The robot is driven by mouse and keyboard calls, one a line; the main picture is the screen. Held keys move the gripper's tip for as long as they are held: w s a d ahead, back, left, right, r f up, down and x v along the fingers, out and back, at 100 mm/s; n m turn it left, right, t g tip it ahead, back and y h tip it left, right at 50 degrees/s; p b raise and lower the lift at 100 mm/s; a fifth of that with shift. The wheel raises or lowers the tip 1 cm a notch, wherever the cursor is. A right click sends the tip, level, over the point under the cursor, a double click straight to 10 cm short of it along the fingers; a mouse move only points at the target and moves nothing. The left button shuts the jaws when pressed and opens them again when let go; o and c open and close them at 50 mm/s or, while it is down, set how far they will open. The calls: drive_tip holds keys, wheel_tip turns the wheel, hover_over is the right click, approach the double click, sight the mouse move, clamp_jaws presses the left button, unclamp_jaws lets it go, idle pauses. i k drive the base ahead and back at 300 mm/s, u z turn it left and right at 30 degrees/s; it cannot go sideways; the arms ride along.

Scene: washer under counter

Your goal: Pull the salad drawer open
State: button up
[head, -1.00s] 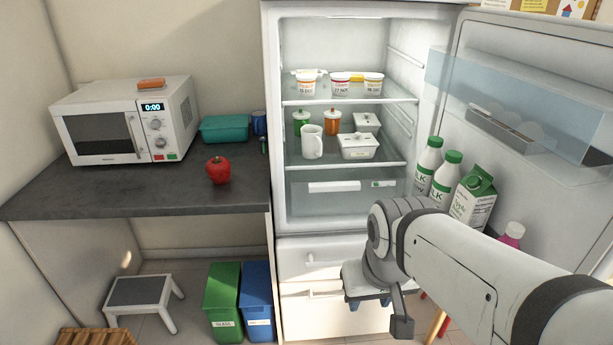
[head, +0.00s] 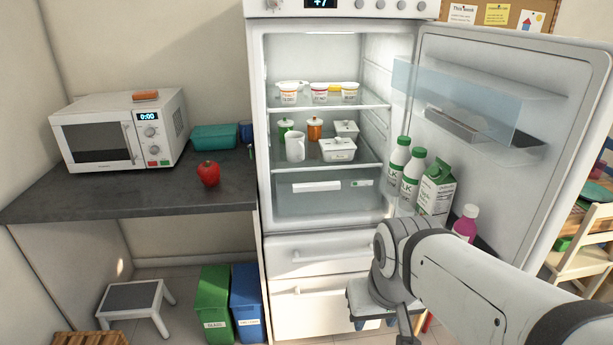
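The salad drawer (head: 330,204) is the wide translucent bin at the bottom of the open fridge compartment, below the lower shelf. It looks shut. It has a long white handle strip (head: 316,187) on its front and a small green-and-white label at the right. My gripper (head: 375,322) hangs low at the end of my arm, in front of the lower freezer drawers and below and to the right of the salad drawer. It is apart from the salad drawer.
The fridge door (head: 520,130) stands wide open at the right, with milk bottles (head: 398,160), a carton (head: 437,192) and a pink bottle (head: 466,223) in its rack. A white jug (head: 295,147) and tubs stand on shelves above. A counter (head: 130,200) is at the left, bins (head: 213,300) below.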

sight(309, 186)
drive_tip(key=i, duration=0.9)
drive_tip(key=u, duration=0.05)
